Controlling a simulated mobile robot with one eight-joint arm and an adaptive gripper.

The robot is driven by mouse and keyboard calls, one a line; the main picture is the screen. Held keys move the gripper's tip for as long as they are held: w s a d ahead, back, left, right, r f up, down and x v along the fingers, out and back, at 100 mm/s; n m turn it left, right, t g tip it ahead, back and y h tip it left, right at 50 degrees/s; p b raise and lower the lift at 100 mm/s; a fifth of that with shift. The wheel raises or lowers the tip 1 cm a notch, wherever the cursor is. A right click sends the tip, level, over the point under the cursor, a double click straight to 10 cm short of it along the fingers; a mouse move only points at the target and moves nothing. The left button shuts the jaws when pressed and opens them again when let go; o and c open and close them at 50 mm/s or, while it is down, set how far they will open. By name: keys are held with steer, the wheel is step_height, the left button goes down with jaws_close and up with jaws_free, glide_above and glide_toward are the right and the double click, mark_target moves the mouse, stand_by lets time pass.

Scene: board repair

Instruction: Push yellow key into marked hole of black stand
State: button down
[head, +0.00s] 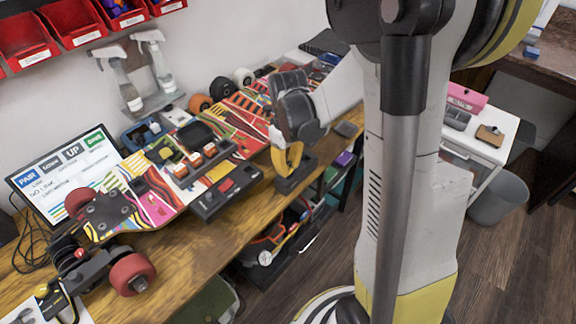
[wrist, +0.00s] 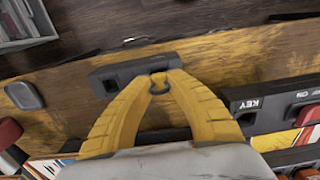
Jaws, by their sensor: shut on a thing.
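The black stand (head: 293,180) is a small dark block near the front edge of the wooden bench in the head view. In the wrist view the stand (wrist: 101,78) lies lengthwise, with a dark square hole toward its left end. My gripper (head: 292,170) points down over the stand. In the wrist view the yellow fingertips of my gripper (wrist: 158,76) meet over the stand's right part, with a small dark ring-shaped piece between them. The yellow key is largely hidden by the fingers and I cannot separate it from them. I cannot tell how deep it sits.
A colourful skateboard deck (head: 150,203), a tilted screen (head: 62,172) and wheels crowd the bench. A grey rounded object (wrist: 24,96) lies left of the stand.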

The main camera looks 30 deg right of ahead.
steer(key=shift+f, duration=0.35)
stand_by(0.4)
steer(key=c, duration=1)
jaws_free()
steer(key=shift+o, duration=0.2)
steer(key=shift+r, duration=0.2)
steer(key=shift+r+p, duration=0.9)
steer(key=shift+r, duration=0.4)
steer(key=shift+r, duration=0.2)
steer(key=shift+r+p, duration=2.35)
steer(key=shift+r, duration=0.5)
